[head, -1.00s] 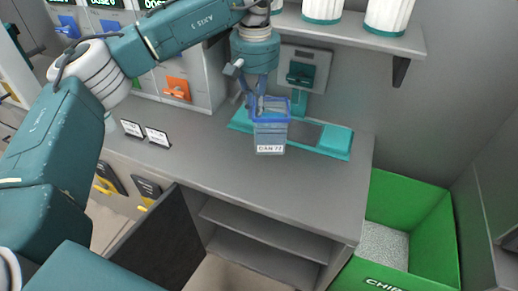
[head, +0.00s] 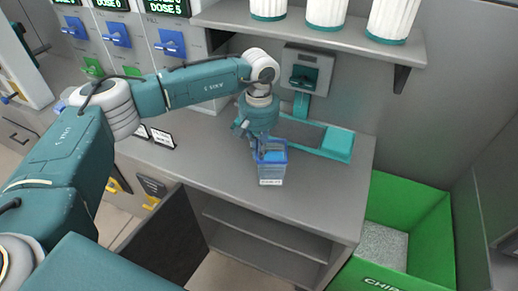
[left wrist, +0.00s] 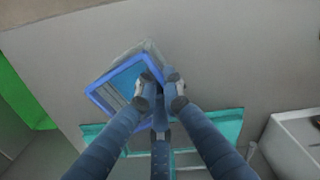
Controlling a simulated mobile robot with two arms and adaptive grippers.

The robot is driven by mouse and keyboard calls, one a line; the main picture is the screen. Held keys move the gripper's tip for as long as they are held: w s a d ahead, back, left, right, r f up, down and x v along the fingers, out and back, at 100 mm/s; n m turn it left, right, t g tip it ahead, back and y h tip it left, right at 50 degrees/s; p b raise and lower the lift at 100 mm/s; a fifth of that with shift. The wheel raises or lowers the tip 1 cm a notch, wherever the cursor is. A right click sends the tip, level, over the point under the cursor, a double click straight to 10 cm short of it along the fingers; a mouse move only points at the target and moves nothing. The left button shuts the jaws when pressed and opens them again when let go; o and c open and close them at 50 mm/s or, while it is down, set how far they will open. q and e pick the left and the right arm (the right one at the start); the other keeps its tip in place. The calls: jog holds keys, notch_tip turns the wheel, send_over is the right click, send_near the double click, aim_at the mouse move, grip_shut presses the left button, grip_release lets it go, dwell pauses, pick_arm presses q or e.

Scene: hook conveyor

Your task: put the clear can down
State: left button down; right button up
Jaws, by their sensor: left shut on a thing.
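The clear can (head: 272,172) is a see-through box with a blue rim and a white label on its front. In the head view it is upright over the grey counter (head: 215,165), in front of the teal stand (head: 336,143). I cannot tell whether its bottom touches the counter. My left gripper (head: 263,149) comes down from above and is shut on the can's rim. In the left wrist view the can (left wrist: 104,96) shows its blue rim between and beyond the fingers (left wrist: 160,92). My right gripper is not in view.
A green bin (head: 437,213) stands right of the counter. A shelf (head: 330,34) with white canisters (head: 328,12) hangs above. Dispensers with blue levers (head: 118,35) stand at the back left, and small sign cards (head: 160,138) stand on the counter. The counter's front is clear.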

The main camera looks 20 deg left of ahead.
pick_arm(q)
jog(key=shift+r, duration=0.1)
jog(key=c, duration=1.9)
grip_release()
